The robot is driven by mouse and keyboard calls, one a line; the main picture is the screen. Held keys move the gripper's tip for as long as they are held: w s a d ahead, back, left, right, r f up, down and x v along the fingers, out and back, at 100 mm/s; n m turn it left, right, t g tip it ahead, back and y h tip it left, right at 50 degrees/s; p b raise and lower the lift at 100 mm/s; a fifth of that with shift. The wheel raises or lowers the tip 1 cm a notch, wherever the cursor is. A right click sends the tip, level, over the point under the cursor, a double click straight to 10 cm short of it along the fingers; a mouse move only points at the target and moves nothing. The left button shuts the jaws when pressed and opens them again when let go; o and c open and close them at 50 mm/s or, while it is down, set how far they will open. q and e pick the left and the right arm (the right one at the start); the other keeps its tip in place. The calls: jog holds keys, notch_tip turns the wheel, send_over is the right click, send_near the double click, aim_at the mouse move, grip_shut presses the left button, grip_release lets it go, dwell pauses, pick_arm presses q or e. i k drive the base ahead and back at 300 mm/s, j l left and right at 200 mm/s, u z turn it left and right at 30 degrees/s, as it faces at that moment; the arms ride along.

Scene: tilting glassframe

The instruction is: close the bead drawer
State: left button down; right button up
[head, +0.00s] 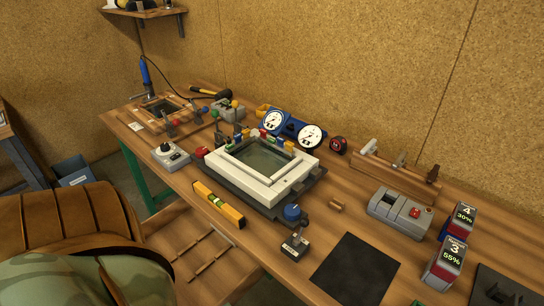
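A wooden drawer (187,235) with thin dividers sticks out from below the front edge of the workbench, at the lower middle left of the head view. It looks pulled out, and I take it to be the bead drawer. I cannot make out beads in it. A brown padded shape covers its left side, and its near end runs toward the bottom of the picture. Neither my left nor my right gripper is in view.
A brown ribbed seat-like shape (50,225) and a camouflage-patterned rounded thing (80,280) stand left of the drawer. On the workbench (335,230) are a white tilting frame (230,180), a yellow level (218,205), a dark mat (355,270) and two gauges (311,137).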

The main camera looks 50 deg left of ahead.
aim_at(209, 270)
jog(key=u, duration=0.45)
jog(key=k+l+u, duration=0.1)
jog(key=u, duration=0.8)
jog(key=k+u, duration=0.1)
jog(key=u, duration=0.8)
jog(key=k+u, duration=0.1)
jog(key=u, duration=0.35)
